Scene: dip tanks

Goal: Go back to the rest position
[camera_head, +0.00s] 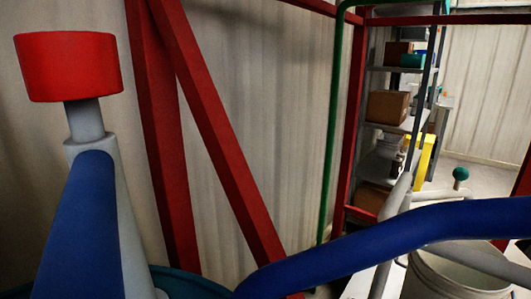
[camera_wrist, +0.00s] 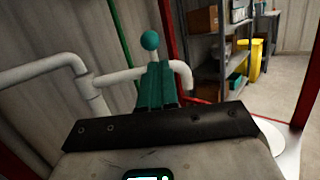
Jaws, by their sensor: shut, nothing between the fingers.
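My gripper (camera_wrist: 157,72) shows in the wrist view, with its teal fingers together and nothing between them. The fingers rise from a dark bar across the lower middle. Just beyond their tips is a teal ball knob (camera_wrist: 150,40) on a short stem; I cannot tell whether they touch. The knob also shows in the head view (camera_head: 461,174), at the right. My gripper cannot be made out in the head view.
White pipes (camera_wrist: 60,66) run close on the left in the wrist view. A white tank (camera_head: 415,276) is at the lower right in the head view. Red steel beams (camera_head: 215,125) and a green pipe (camera_head: 331,140) stand nearby. Shelves with boxes (camera_head: 387,107) and open floor (camera_head: 483,176) lie farther right.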

